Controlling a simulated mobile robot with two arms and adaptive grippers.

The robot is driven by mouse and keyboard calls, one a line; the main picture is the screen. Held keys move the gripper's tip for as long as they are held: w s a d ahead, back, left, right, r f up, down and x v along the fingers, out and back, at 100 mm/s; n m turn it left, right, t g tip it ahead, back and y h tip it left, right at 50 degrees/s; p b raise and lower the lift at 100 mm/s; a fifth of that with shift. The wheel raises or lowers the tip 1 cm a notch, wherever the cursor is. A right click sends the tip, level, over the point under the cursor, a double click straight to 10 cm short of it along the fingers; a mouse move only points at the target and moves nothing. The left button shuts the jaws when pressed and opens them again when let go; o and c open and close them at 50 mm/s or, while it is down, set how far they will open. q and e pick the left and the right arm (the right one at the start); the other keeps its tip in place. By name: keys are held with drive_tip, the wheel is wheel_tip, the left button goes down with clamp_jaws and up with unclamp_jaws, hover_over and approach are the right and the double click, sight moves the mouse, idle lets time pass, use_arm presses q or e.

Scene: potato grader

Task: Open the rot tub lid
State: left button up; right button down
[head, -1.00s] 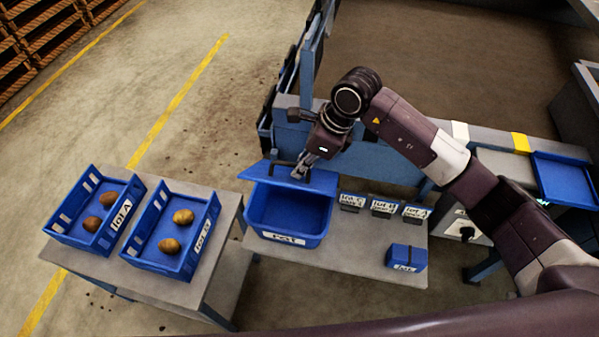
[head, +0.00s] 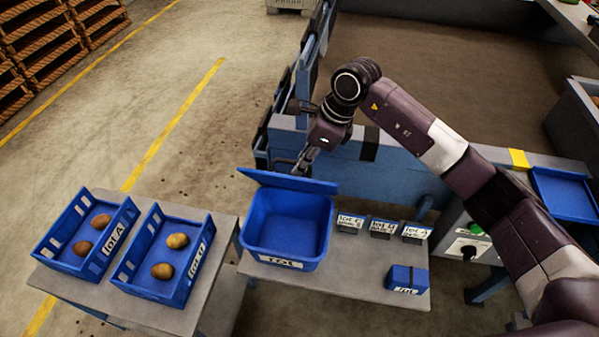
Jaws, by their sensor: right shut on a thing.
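The blue rot tub (head: 290,240) stands on the grey bench with a white label on its front and looks empty inside. Its blue lid (head: 270,180) is swung up and leans back at the tub's rear edge, so the tub's mouth is uncovered. My right gripper (head: 303,162) is at the lid's raised upper edge, toward its right part, and is shut on the lid. The fingertips are small and partly hidden behind the lid. My left gripper is not in view.
Blue crates lot A (head: 62,262) and a second one (head: 186,288), each holding potatoes, stand on a table at left. Several small label signs (head: 382,227) and a small blue box (head: 406,279) sit right of the tub. A blue tray (head: 566,197) lies far right.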

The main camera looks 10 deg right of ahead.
drive_tip(key=w+d+b, duration=0.2)
drive_tip(key=w+b, duration=0.1)
drive_tip(key=w, duration=0.4)
drive_tip(key=shift+w+d+r+b, duration=0.15)
drive_tip(key=shift+w+d+b, duration=0.1)
drive_tip(key=shift+d+b, duration=0.15)
idle(0.6)
drive_tip(key=c, duration=2.2)
unclamp_jaws()
drive_tip(key=shift+d+r, duration=0.1)
wheel_tip(320, 180, up, 8)
drive_tip(key=p, duration=0.4)
drive_tip(key=shift+a, duration=0.2)
